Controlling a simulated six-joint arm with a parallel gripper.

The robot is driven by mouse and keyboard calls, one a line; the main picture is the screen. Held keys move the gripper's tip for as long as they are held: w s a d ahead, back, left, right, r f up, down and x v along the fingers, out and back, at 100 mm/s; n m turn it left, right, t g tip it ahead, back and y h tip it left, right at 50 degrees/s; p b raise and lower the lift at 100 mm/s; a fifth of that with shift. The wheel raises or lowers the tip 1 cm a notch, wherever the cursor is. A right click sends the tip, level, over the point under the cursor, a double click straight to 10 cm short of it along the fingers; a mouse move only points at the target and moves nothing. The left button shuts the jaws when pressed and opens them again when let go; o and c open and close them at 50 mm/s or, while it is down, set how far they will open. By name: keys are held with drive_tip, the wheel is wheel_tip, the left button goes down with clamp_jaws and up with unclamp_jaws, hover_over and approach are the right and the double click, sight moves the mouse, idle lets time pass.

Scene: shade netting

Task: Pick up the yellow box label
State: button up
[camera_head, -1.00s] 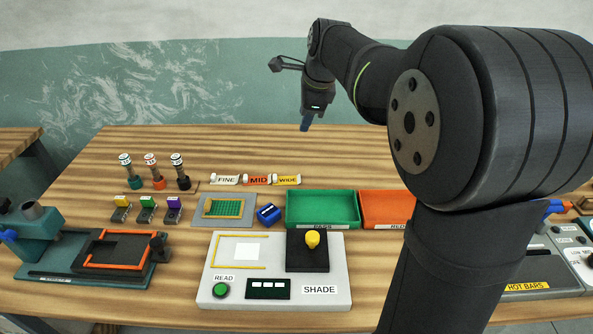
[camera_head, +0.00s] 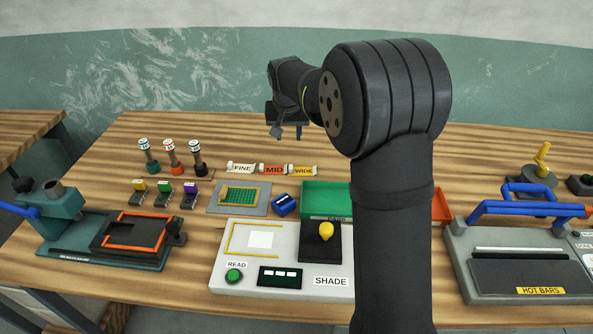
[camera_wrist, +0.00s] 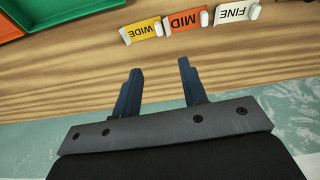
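A yellow label marked WIDE (camera_head: 302,170) lies at the right end of a row of three on the wooden table in the head view. Beside it are an orange label marked MID (camera_head: 273,169) and a white label marked FINE (camera_head: 242,168). The wrist view shows the yellow label (camera_wrist: 146,31) upside down, left of the orange one. My gripper (camera_head: 288,132) is behind the row in the head view. In the wrist view my gripper (camera_wrist: 160,67) has its two blue fingers apart with nothing between them; the labels lie beyond the fingertips.
A green tray (camera_head: 325,188) stands just in front and right of the labels. Several dark-based stamps (camera_head: 172,158) stand to the left, with small coloured clips in front. The grey SHADE reader (camera_head: 225,280) is nearer. Bare table lies behind the labels.

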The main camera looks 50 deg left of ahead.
hover_over(291, 166)
drive_tip(key=s+d, duration=0.2)
wheel_tip(291, 166, down, 11)
drive_tip(key=shift+a+r, duration=0.1)
drive_tip(key=shift+r, duration=0.05)
drive_tip(key=shift+w+x, duration=0.1)
drive_tip(key=shift+x, duration=1.35)
drive_tip(key=shift+w+x, duration=0.15)
drive_tip(key=shift+x, duration=1.35)
drive_tip(key=shift+r, duration=0.1)
drive_tip(key=shift+c, duration=0.5)
clamp_jaws()
